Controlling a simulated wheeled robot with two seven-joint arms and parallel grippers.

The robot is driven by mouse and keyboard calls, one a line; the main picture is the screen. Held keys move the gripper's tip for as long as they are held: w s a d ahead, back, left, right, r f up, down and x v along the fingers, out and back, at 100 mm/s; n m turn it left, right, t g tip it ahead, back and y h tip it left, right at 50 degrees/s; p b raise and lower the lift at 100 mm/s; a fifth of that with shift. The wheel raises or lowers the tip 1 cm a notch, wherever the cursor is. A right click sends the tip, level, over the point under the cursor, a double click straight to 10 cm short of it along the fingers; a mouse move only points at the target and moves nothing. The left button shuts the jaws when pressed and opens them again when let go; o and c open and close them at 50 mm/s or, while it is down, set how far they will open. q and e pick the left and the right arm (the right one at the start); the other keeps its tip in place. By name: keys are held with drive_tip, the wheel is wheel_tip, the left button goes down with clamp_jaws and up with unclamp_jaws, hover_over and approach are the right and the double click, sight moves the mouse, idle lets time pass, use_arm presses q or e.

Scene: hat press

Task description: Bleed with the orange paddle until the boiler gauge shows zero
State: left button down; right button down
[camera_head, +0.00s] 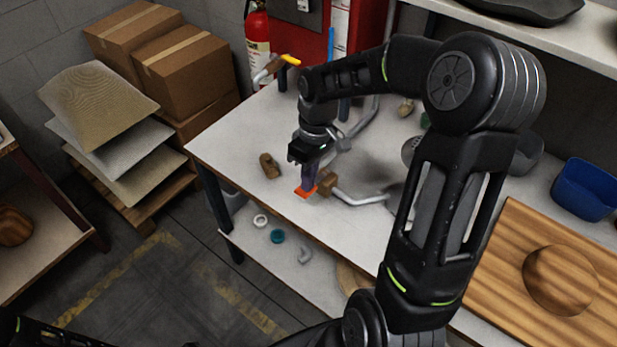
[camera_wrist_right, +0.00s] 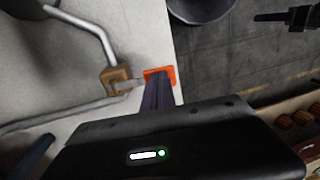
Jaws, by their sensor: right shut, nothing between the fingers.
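The small orange paddle (camera_head: 304,192) is at the front edge of the white bench, beside a brass-coloured valve block (camera_head: 327,184) on a grey pipe. It also shows in the right wrist view (camera_wrist_right: 168,71), beside the block (camera_wrist_right: 116,79). My right gripper (camera_head: 308,184) points down, its fingers shut and empty, tips at the paddle; I cannot tell whether they touch it. The fingers also show in the right wrist view (camera_wrist_right: 157,86). No readable gauge face shows; a round grey disc (camera_head: 409,151) is partly hidden by my right arm. My left gripper is not clearly seen.
A brown handle-like piece (camera_head: 269,165) lies on the bench (camera_head: 235,140) left of the gripper. Curved pipes run behind. A yellow-tipped lever (camera_head: 290,60) stands at the back. A blue bin (camera_head: 584,190) and a wooden board (camera_head: 500,260) are on the right.

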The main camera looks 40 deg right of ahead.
drive_tip(key=shift+s+a+f+t+h+b, duration=0.15)
drive_tip(key=shift+f+h+b, duration=0.3)
drive_tip(key=shift+b, duration=0.5)
drive_tip(key=shift+a+f+t+h+b, duration=0.1)
drive_tip(key=shift+a+f+h+b, duration=0.25)
drive_tip(key=shift+b, duration=0.55)
drive_tip(key=shift+s+a+f+t+h+b, duration=0.15)
drive_tip(key=shift+f+h+b, duration=0.35)
drive_tip(key=shift+b, duration=0.45)
drive_tip(key=shift+w+d+r+p, duration=0.15)
drive_tip(key=shift+r+p, duration=0.1)
drive_tip(key=shift+p, duration=0.05)
drive_tip(key=shift+r, duration=0.1)
idle(2.5)
drive_tip(key=shift+r+p, duration=0.65)
drive_tip(key=shift+r, duration=0.1)
